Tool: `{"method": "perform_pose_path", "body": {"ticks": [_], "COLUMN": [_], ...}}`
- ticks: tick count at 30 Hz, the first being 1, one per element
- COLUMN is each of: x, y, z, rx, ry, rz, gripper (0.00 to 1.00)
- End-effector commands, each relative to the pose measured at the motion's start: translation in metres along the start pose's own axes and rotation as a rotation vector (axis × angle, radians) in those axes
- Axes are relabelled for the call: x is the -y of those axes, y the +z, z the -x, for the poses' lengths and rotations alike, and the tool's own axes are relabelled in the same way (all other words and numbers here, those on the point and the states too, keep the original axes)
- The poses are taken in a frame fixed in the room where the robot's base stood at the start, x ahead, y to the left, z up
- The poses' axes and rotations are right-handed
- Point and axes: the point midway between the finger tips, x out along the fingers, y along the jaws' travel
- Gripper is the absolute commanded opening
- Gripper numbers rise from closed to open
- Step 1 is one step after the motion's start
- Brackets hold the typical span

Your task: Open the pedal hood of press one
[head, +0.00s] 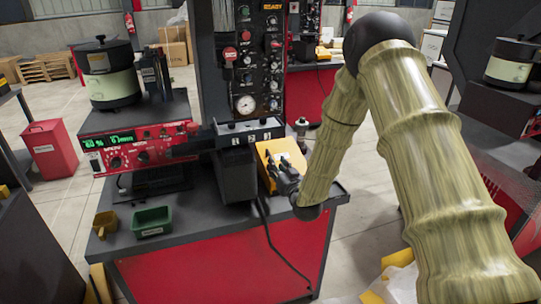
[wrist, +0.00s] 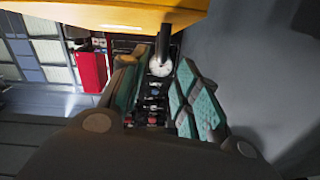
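The yellow hood (head: 284,148) sits on the bench of the press, right of a dark box. My gripper (head: 277,168) is in front of it, with the fingers overlapping its near side in the head view. In the wrist view the hood (wrist: 110,14) spans the top edge, just beyond the fingertips. My gripper (wrist: 158,72) shows two teal-padded fingers spread apart, with nothing held between them. Whether a finger touches the hood cannot be told. The hood's opening and any pedal under it are hidden.
A dark box (head: 236,176) stands left of the hood, under a panel numbered 1, 2, 3 (head: 248,131). A green tray (head: 152,222) and a yellow cup (head: 105,224) lie at the bench's left. A black cable (head: 268,232) hangs over the front edge. The bench front (head: 215,222) is clear.

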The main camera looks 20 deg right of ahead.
Motion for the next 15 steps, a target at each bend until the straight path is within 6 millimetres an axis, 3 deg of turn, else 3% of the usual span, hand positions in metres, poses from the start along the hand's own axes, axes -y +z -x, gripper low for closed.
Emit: {"method": "perform_pose_path", "body": {"ticks": [9, 15], "x": [-0.002, -0.004], "y": [-0.001, -0.001], "z": [-0.050, -0.069], "rx": [0.000, 0.000], "ry": [0.003, 0.005], "rz": [-0.001, 0.000], "gripper": [0.32, 0.32]}}
